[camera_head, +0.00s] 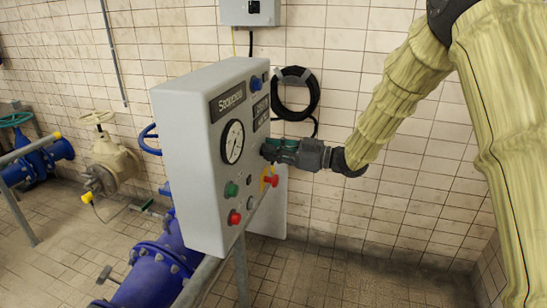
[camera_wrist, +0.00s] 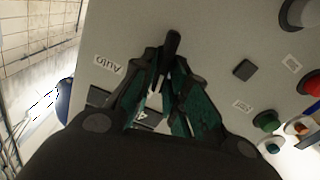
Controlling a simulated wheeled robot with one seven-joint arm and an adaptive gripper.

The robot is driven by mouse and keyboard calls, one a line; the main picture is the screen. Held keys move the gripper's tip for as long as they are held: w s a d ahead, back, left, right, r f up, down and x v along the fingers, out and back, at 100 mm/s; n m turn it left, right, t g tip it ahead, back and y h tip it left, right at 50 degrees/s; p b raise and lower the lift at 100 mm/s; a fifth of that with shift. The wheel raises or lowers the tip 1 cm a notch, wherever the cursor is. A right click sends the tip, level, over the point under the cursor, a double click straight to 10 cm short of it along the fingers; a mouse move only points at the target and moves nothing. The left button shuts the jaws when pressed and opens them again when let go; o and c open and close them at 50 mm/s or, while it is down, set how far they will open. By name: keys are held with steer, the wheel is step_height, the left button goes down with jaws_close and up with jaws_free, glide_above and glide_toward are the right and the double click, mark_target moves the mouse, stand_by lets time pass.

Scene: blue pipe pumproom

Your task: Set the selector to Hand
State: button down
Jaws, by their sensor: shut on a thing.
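The grey control box (camera_head: 180,170) stands in the middle of the head view, its panel facing right. My gripper (camera_head: 272,150) reaches its face from the right, beside the round gauge (camera_head: 233,141). In the wrist view my gripper (camera_wrist: 168,75) has its green fingers closed on a black selector knob (camera_wrist: 172,43). An "Auto" label (camera_wrist: 107,65) shows turned over to the left of the fingers. A smaller label (camera_wrist: 242,105), too blurred to read, is to the right. The fingers hide much of the knob, so I cannot tell its setting.
A green button (camera_head: 231,190), a red button (camera_head: 234,217) and a red stop button on yellow (camera_head: 271,180) sit lower on the panel. A coiled black hose (camera_head: 296,92) hangs on the tiled wall behind. Blue pipes (camera_head: 155,275) run below left. Floor at right is clear.

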steer(key=n+b, duration=0.2)
steer(key=b, duration=0.1)
steer(key=n+b, duration=0.3)
steer(key=b, duration=0.2)
steer(key=shift+s+a+f+n+b, duration=0.1)
steer(key=shift+s+f+n+b, duration=0.15)
steer(key=shift+s+n+b, duration=0.15)
steer(key=shift+r, duration=0.1)
steer(key=c, duration=1.5)
jaws_free()
steer(key=v, duration=1.2)
